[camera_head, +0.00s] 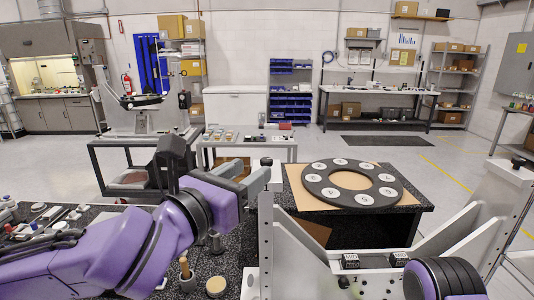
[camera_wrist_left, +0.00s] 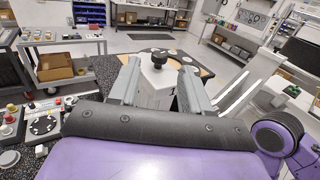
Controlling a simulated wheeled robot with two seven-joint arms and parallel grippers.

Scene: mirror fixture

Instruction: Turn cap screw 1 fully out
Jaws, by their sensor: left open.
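A black knob-like cap screw (camera_wrist_left: 158,58) stands on top of a white post (camera_wrist_left: 157,88) in the left wrist view. A mark like a "1" shows on the post's front. In the head view the cap screw (camera_head: 266,161) is small at the post's top, and a second black cap screw (camera_head: 517,162) tops the right side of the fixture. My left gripper (camera_wrist_left: 160,68) is open, with one grey finger on each side of the cap screw and a gap to both. In the head view the left gripper (camera_head: 264,178) is at the post's top. My right gripper is out of view.
A black ring with several white discs (camera_head: 352,184) lies on a table behind the fixture. The white fixture frame (camera_head: 470,212) rises at the right. A dark bench (camera_head: 240,245) with small tools is at the lower left. My right arm shows at the lower right.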

